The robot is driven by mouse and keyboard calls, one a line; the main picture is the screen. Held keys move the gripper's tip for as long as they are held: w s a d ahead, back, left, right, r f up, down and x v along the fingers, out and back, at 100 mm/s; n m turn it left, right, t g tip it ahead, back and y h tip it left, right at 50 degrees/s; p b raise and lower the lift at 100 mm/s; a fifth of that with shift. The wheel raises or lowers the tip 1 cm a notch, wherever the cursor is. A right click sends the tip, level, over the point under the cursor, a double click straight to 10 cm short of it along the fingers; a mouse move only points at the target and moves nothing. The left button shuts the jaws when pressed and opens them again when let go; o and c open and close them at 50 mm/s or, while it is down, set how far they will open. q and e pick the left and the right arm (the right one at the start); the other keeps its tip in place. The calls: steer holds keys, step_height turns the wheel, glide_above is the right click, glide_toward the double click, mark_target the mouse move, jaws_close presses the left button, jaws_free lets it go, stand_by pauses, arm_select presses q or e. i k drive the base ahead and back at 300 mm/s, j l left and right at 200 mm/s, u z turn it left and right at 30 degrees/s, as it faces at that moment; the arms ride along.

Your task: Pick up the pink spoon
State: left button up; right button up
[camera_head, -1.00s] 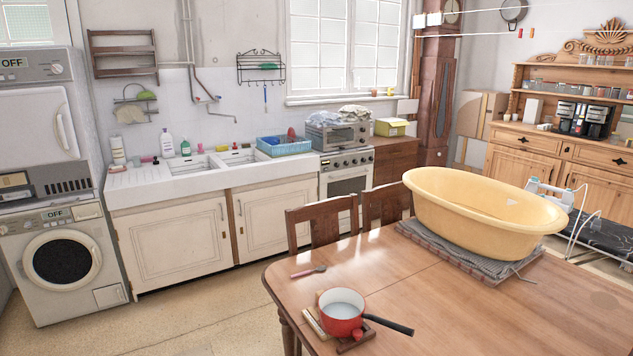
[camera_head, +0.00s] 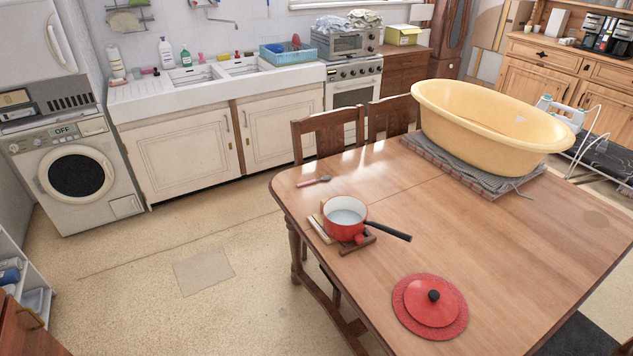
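The pink spoon (camera_head: 314,181) lies on the wooden table (camera_head: 455,230), near its far left edge. Its pink handle points left and its darker bowl end points right. It lies behind a red saucepan (camera_head: 345,218) and apart from it. Nothing covers the spoon. Neither of my grippers is in view.
The saucepan's black handle sticks out to the right. A red lid (camera_head: 430,300) lies near the front of the table. A large yellow tub (camera_head: 490,120) stands on folded cloth at the back. Chairs (camera_head: 328,135) stand behind the table. The floor left of it is clear.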

mark_target(326, 177)
steer(key=i+j+u, duration=0.35)
steer(key=i, duration=0.3)
steer(key=i+j+u, duration=0.3)
steer(key=i, duration=0.4)
steer(key=i+j+u, duration=0.15)
steer(key=i+u, duration=0.2)
steer(key=i, duration=0.35)
steer(key=i+z, duration=0.3)
steer(key=i+j+z, duration=0.3)
steer(key=i, duration=0.2)
steer(key=i+j+z, duration=0.15)
steer(key=i+z, duration=0.2)
steer(key=i+j+z, duration=0.1)
steer(key=i+z, duration=0.15)
steer(key=z, duration=0.25)
steer(key=i+j+z, duration=0.15)
steer(key=z, duration=0.3)
steer(key=i+j+z, duration=0.2)
steer(key=z, duration=0.3)
steer(key=i+j+z, duration=0.2)
steer(key=z, duration=0.25)
steer(key=i+j+z, duration=0.15)
steer(key=j+z, duration=0.3)
steer(key=i+j+z, duration=0.1)
steer(key=j+z, duration=0.35)
steer(key=l, duration=0.1)
